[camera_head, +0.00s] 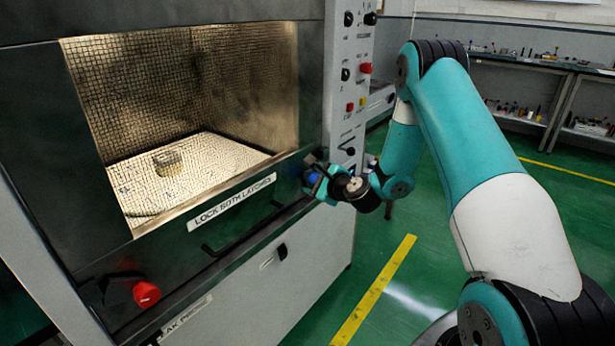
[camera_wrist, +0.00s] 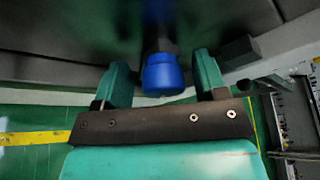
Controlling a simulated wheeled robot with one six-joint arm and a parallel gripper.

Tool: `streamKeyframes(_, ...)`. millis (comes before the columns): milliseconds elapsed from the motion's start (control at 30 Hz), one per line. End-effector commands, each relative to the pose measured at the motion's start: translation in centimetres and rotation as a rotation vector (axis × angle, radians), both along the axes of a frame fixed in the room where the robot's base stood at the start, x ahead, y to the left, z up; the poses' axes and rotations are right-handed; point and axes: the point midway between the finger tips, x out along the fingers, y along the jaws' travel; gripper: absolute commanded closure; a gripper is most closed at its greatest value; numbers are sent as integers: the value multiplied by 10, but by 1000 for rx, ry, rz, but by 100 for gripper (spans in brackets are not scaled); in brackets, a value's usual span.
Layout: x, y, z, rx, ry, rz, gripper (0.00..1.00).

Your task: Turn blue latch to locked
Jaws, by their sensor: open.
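The blue latch (camera_wrist: 162,75) shows in the wrist view as a blue cylindrical knob on the dark door front. My gripper (camera_wrist: 165,78) is open, with one finger on each side of the knob and a visible gap on both sides. In the head view, my gripper (camera_head: 318,182) is at the right end of the door, and only a little of the blue latch (camera_head: 312,178) shows past it. The latch's pointing direction is mostly hidden there.
A red knob (camera_head: 146,293) sits at the door's lower left. A label reading "LOCK BOTH LATCHES" (camera_head: 232,201) runs below the window, with a dark handle (camera_head: 240,232) under it. A control panel (camera_head: 352,85) rises above my gripper.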

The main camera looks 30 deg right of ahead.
Motion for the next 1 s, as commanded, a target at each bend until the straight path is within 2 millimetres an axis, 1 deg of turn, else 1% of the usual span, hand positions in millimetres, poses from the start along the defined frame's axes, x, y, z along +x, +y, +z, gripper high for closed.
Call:
streamKeyframes(300, -1, -8, -1, 0, 0, -10, 34)
streamKeyframes(333, -1, -8, -1, 0, 0, -11, 37)
streamKeyframes(367, -1, -8, -1, 0, 0, -11, 44)
streamKeyframes(400, -1, -8, -1, 0, 0, -10, 53)
streamKeyframes(467, -1, -8, -1, -1, 0, -10, 67)
streamKeyframes(500, -1, -8, 0, -1, -1, -11, 76)
streamKeyframes(533, 0, -7, 0, -1, -2, -10, 80)
streamKeyframes(767, 0, -7, 0, -11, -8, -10, 80)
streamKeyframes(1000, 1, -6, -3, -91, -41, -10, 80)
